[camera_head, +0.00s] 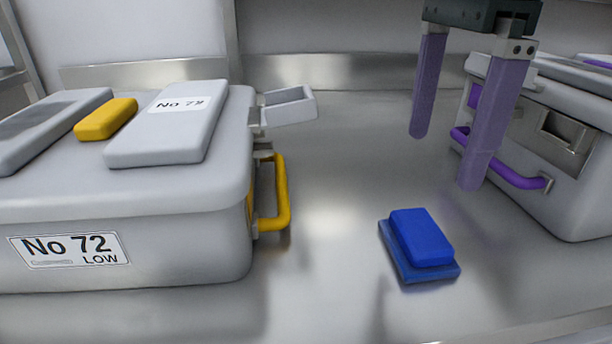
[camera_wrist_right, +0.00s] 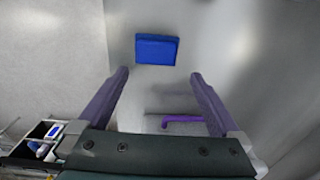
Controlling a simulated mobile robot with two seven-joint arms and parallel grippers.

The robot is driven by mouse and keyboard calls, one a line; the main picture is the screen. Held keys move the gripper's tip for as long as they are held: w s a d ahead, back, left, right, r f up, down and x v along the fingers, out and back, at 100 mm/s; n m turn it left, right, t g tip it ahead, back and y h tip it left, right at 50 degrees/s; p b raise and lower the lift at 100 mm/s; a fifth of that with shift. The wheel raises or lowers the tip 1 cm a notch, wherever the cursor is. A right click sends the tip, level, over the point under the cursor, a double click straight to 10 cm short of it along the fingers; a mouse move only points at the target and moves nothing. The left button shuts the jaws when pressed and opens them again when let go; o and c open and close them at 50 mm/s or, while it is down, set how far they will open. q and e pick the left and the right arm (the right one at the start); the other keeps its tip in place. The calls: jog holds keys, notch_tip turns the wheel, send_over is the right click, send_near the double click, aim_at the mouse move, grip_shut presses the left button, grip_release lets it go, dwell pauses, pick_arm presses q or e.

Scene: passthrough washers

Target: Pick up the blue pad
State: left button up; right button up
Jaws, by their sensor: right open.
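The blue pad (camera_head: 421,238) lies flat on the steel surface, a smaller block on top of a wider darker blue base. It also shows in the right wrist view (camera_wrist_right: 156,49), beyond the fingertips and between their lines. My right gripper (camera_head: 444,162) is open and empty, its two purple fingers pointing down above the surface, behind the pad in the head view. The fingers also show in the right wrist view (camera_wrist_right: 159,73), spread apart and not touching the pad. My left gripper is in neither view.
A grey case labelled No 72 LOW (camera_head: 180,235) with a yellow handle (camera_head: 281,192) stands at the left. A yellow block (camera_head: 106,119) lies on it. A grey case with a purple handle (camera_head: 510,178) stands close by my right fingers. The steel surface (camera_head: 330,270) around the pad is clear.

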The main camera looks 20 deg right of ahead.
aim_at(422, 228)
jog(key=f, duration=0.2)
jog(key=s+f, duration=0.1)
jog(key=shift+f, duration=0.35)
notch_tip(422, 228, down, 6)
jog(key=shift+w+a+r, duration=0.15)
jog(key=shift+r, duration=0.1)
jog(key=c, duration=1)
